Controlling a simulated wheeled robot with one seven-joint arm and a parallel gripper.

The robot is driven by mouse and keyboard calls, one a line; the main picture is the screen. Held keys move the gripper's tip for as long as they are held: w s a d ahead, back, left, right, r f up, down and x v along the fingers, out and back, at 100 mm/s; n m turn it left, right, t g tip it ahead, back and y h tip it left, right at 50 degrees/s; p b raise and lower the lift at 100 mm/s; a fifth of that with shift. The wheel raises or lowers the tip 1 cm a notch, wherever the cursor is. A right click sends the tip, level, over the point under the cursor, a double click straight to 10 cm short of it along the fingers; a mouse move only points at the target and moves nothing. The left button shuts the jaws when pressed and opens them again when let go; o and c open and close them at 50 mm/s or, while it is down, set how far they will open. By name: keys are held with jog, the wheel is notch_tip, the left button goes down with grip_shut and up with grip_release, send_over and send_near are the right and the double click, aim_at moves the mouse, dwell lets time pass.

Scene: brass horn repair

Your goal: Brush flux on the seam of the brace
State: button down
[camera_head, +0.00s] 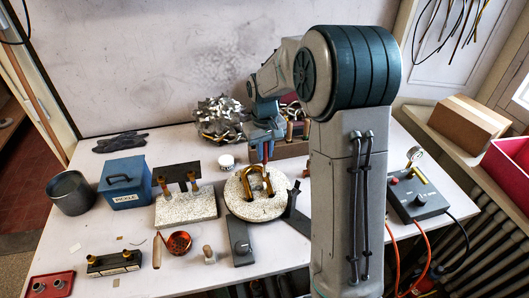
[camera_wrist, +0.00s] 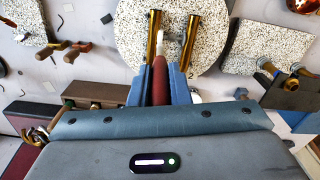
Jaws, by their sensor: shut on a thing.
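My gripper (camera_head: 267,148) is shut on a brush with a dark red handle (camera_wrist: 159,80). In the wrist view its blue fingers clasp the handle. The brush's pale tip (camera_wrist: 160,44) points at the round speckled board, between two brass tubes (camera_wrist: 188,38). In the head view the brass brace piece (camera_head: 247,183) stands on the round speckled board (camera_head: 274,208), right below my gripper. The brush tip is close to the brass, but I cannot tell whether it touches. The seam itself is too small to make out. A small white jar (camera_head: 226,161) stands left of my gripper.
A speckled block with brass fittings (camera_head: 185,212) and a blue PICKLE box (camera_head: 125,188) stand to the left. A copper pan (camera_head: 179,243) lies in front. A grey control box (camera_head: 417,196) is at the right. My arm hides part of the table.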

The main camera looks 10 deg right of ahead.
jog(key=shift+r+p, duration=1.6)
jog(key=shift+r, duration=1.1)
jog(key=shift+w+f, duration=0.1)
jog(key=shift+f, duration=0.05)
